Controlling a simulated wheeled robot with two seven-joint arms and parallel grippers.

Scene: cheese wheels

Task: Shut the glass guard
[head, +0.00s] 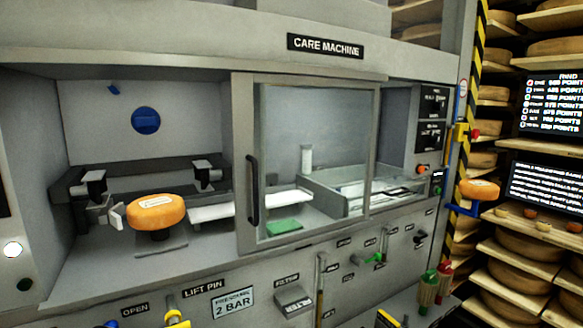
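The glass guard (335,130) is a grey-framed clear pane with a dark vertical handle (253,190) on its left side. It stands across the middle of the opening of the grey care machine (180,55). The left part of the opening is uncovered. There an orange cheese wheel (156,212) with a pale label sits on a small dark support. Grey clamp-like machine parts (92,190) stand behind and beside it. Through the pane I see a green pad (284,227) and a white cylinder (306,158). Neither of my grippers is in view.
Levers, including a yellow-handled one (174,317), and labels line the front panel below the opening. A filter box (293,300) juts out there. At the right, a cheese (479,190) rests on a blue bracket (462,209) before shelves of cheeses and two dark screens.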

